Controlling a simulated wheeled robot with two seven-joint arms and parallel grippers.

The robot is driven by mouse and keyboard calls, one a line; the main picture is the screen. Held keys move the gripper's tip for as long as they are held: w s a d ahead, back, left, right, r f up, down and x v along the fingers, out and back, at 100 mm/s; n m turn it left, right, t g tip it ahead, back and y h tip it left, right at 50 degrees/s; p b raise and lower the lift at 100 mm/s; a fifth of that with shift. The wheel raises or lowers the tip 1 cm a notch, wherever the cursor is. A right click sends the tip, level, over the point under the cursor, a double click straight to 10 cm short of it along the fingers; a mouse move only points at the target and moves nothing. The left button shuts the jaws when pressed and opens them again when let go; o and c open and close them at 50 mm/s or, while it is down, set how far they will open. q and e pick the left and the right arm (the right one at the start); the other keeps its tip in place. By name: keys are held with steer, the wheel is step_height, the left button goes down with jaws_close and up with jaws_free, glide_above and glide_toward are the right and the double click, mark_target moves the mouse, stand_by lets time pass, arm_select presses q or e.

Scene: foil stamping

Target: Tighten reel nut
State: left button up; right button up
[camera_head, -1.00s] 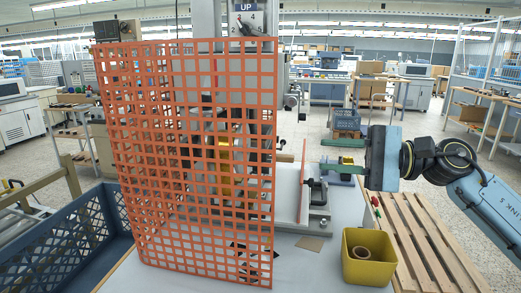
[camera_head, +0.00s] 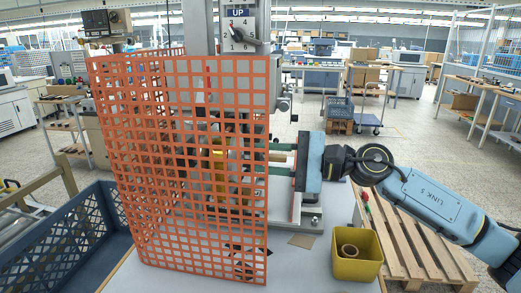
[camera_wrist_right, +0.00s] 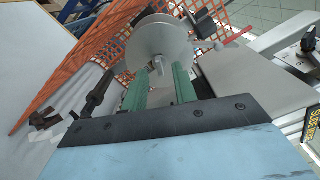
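The round grey reel disc (camera_wrist_right: 160,40) faces my right wrist camera, with a small grey nut or hub end (camera_wrist_right: 158,64) at its middle. My right gripper (camera_wrist_right: 160,71) has two green fingers standing apart, one on each side of this nut. I see no clear contact, and depth is hard to judge. In the head view my right gripper (camera_head: 281,157) comes in from the right and reaches the machine at the edge of the orange mesh guard (camera_head: 170,180). The reel is hard to make out there behind the mesh. My left gripper is not in view.
A yellow bin (camera_head: 355,266) with a ring-shaped roll (camera_head: 349,250) stands at the table's front right. A wooden pallet (camera_head: 412,235) lies right of it. A blue crate (camera_head: 70,240) is at the left. The machine's dial panel (camera_head: 242,32) is above the guard.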

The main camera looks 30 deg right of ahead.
steer(key=shift+w+a, duration=0.4)
steer(key=shift+a, duration=0.15)
jaws_close()
